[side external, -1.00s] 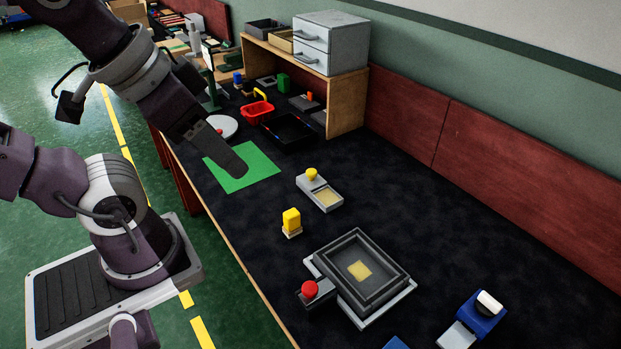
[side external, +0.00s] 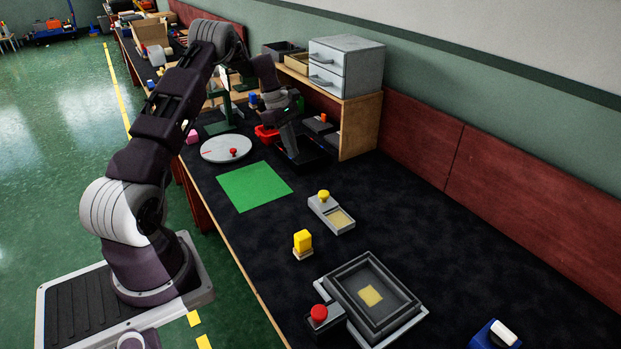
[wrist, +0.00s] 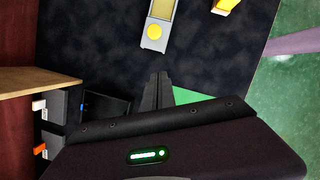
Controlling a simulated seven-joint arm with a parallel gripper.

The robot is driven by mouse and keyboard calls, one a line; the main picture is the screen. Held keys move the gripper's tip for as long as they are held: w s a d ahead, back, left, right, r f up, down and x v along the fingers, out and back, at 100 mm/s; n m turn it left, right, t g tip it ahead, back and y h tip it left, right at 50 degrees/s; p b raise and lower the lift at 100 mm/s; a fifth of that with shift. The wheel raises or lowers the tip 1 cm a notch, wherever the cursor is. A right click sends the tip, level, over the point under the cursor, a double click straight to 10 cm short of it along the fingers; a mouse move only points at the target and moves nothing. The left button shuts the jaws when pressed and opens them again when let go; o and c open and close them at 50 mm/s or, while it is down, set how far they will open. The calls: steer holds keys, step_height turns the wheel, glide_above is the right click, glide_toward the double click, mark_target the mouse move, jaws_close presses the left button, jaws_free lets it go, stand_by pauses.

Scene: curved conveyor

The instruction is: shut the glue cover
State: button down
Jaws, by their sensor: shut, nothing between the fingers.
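A small grey box (side external: 331,214) with a yellow knob and an uncovered pale yellow recess sits mid-table; it looks like the glue box with its cover slid back, though no label confirms it. The knob and recess also show at the top of the wrist view, on the same grey box (wrist: 154,42). My gripper (side external: 291,150) is shut and empty, pointing down near the shelf, behind the green mat and well apart from the grey box. Its dark fingers also show in the wrist view (wrist: 158,88).
A yellow block (side external: 303,241) on a pale base stands in front of the grey box. A dark square tray (side external: 345,272) and a red knob (side external: 319,313) are nearer. A wooden shelf (side external: 361,125) and a red basket (side external: 266,134) are close to my gripper. The green mat (side external: 254,187) is clear.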

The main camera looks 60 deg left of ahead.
glide_toward(318, 199)
steer(key=a+f, duration=0.1)
steer(key=s+a+f, duration=0.1)
steer(key=f, duration=0.1)
steer(key=shift+s+a+f, duration=0.15)
steer(key=shift+a+f, duration=0.05)
steer(key=shift+f, duration=0.1)
steer(key=shift+w+d+f, duration=0.1)
steer(key=shift+w+d, duration=0.2)
steer(key=shift+d, duration=0.3)
steer(key=shift+w+d, duration=0.35)
steer(key=shift+d, duration=0.25)
steer(key=shift+w+d+f, duration=0.1)
steer(key=shift+w+d, duration=0.2)
steer(key=shift+d, duration=0.25)
